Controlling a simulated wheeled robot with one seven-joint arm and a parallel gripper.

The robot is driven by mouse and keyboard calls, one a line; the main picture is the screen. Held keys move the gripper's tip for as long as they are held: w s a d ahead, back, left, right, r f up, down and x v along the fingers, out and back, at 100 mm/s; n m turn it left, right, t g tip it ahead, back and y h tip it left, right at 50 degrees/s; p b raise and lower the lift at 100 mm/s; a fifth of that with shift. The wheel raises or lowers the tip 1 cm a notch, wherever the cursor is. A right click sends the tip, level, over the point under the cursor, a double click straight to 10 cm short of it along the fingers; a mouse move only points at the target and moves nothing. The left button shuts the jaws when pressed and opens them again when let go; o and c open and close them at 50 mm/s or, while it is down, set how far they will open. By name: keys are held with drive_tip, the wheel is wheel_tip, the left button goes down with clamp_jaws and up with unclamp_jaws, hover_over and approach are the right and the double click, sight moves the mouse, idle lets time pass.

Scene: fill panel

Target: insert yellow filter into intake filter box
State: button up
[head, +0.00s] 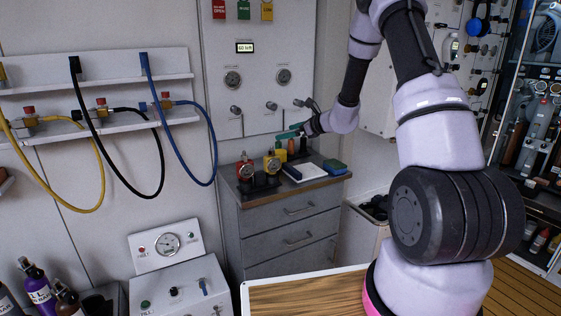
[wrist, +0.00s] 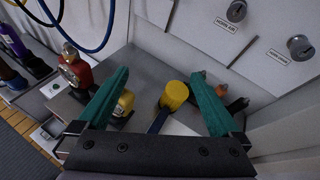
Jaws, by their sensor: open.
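My gripper (head: 291,132) is open above the grey cabinet's top, with teal fingers that also show in the wrist view (wrist: 160,75). A yellow cylinder (wrist: 174,95), which looks like the yellow filter, is below and between the spread fingers in the wrist view. Nothing is held. A dark blue bar lies beside or under the cylinder; I cannot tell whether they are joined. In the head view a yellow piece (head: 280,154) behind the gauges may be the same cylinder. I cannot pick out the intake filter box for sure in either view.
A red gauge unit (head: 245,170) and a yellow gauge unit (head: 272,163) stand on the cabinet top (head: 262,196). Wall valves (head: 271,105) are close behind. Hoses (head: 205,118) hang at the left.

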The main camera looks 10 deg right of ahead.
sight(284, 153)
drive_tip(key=w+d+f+m, duration=0.1)
drive_tip(key=f, duration=0.2)
drive_tip(key=w+d+f+m+t+h, duration=0.1)
drive_tip(key=f, duration=0.2)
drive_tip(key=w+d+f+m+h, duration=0.1)
drive_tip(key=f+m, duration=0.1)
drive_tip(key=f, duration=0.1)
drive_tip(key=shift+w+d, duration=0.3)
drive_tip(key=x, duration=0.4)
drive_tip(key=shift+w+a+f, duration=0.15)
drive_tip(key=shift+w+f, duration=0.05)
drive_tip(key=shift+w, duration=0.15)
drive_tip(key=shift+x, duration=2.8)
